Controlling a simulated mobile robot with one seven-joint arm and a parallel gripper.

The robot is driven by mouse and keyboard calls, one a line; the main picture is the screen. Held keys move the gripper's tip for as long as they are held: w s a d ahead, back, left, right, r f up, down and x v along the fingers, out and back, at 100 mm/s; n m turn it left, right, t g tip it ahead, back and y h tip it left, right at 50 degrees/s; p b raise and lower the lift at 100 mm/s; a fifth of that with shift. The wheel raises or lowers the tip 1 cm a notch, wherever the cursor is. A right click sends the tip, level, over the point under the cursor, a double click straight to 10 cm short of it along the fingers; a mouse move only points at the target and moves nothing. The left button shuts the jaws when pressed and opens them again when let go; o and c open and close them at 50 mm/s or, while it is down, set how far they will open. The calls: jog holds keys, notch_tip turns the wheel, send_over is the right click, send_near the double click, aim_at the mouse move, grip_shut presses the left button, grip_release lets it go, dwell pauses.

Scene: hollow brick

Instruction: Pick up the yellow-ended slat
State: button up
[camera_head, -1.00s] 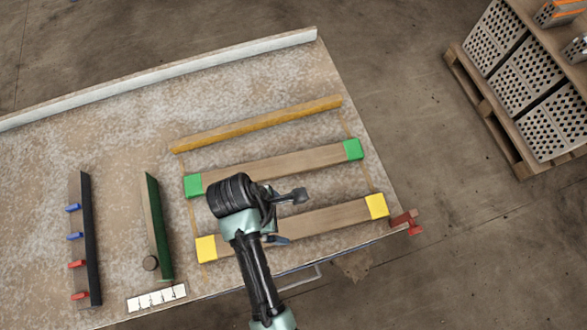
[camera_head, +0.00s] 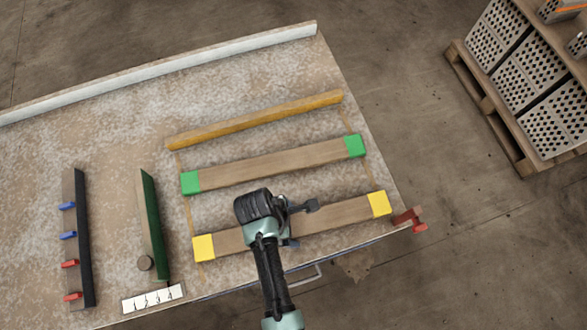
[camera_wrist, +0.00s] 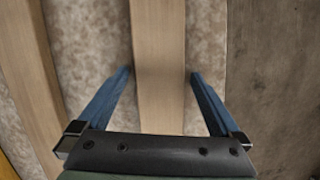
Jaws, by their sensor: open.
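The yellow-ended slat (camera_head: 340,214) lies near the front edge of the table, a wooden strip with a yellow block at each end. My gripper (camera_head: 300,224) is over its middle and hides part of it. In the wrist view the slat (camera_wrist: 158,60) runs up the picture between the two blue fingers of my gripper (camera_wrist: 160,75). The fingers are open, one on each side, with a gap to the wood. I cannot tell how far the fingertips are above the table.
The green-ended slat (camera_head: 270,165) lies just behind, roughly parallel. A yellow-brown bar (camera_head: 255,120) lies farther back. A red clamp (camera_head: 408,217) is at the table's right edge beside the slat's end. A green bar (camera_head: 152,225) and a dark rack (camera_head: 83,240) lie at left.

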grip_shut()
dwell(0.3)
jog(key=shift+r, duration=0.1)
